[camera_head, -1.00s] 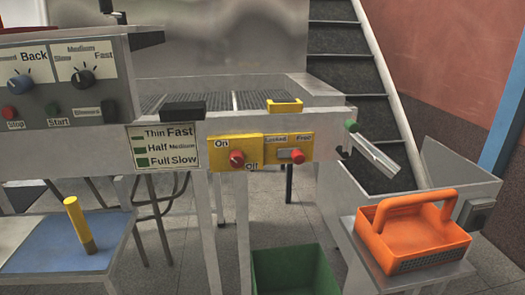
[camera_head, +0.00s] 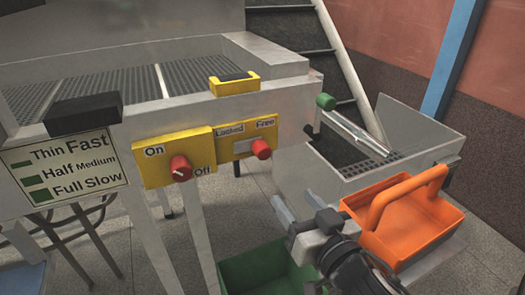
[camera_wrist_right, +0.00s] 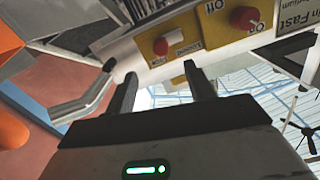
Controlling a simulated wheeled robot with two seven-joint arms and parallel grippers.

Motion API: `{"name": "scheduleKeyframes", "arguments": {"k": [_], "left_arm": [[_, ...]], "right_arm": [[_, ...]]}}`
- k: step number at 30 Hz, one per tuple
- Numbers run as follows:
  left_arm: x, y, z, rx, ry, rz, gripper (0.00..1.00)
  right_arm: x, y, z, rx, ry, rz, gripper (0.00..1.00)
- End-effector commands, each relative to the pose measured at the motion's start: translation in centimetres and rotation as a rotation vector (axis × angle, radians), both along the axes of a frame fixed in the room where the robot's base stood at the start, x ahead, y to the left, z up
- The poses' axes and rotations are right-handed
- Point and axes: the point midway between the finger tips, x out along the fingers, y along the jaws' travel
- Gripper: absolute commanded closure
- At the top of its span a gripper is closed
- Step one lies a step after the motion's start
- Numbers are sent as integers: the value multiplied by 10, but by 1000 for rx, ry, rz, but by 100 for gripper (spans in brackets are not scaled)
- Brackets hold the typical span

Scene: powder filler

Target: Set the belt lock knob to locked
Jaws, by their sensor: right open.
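The belt lock knob (camera_head: 262,149) is red and sits at the right end of a pale slot, under the "Free" label; the "Locked" label is to its left. In the right wrist view, which is turned over, the knob (camera_wrist_right: 161,46) shows beyond and between the fingertips. My right gripper (camera_head: 301,206) is open and empty, below and to the right of the knob and apart from it. Its two dark fingers also show in the right wrist view (camera_wrist_right: 161,75). My left gripper is not in view.
A second red knob (camera_head: 181,168), marked On and Off, is left of the lock knob. A green-tipped lever (camera_head: 326,102) sticks out at right. An orange basket (camera_head: 440,219) stands close to my right gripper, with a green bin (camera_head: 245,275) below.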

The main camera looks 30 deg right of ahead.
Motion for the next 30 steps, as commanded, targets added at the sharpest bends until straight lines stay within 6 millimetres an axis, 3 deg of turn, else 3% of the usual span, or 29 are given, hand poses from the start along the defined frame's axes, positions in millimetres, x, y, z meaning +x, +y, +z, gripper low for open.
{"name": "scheduleKeyframes", "arguments": {"k": [2, 7, 21, 30], "left_arm": [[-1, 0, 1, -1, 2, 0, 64], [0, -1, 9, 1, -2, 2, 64], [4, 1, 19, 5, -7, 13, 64], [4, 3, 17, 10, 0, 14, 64]], "right_arm": [[4, -3, 11, 9, -32, -7, 46], [27, -5, 15, 11, -38, -7, 46], [126, -11, 13, 10, -33, -8, 46], [156, -12, 11, 13, -31, -8, 46]]}}
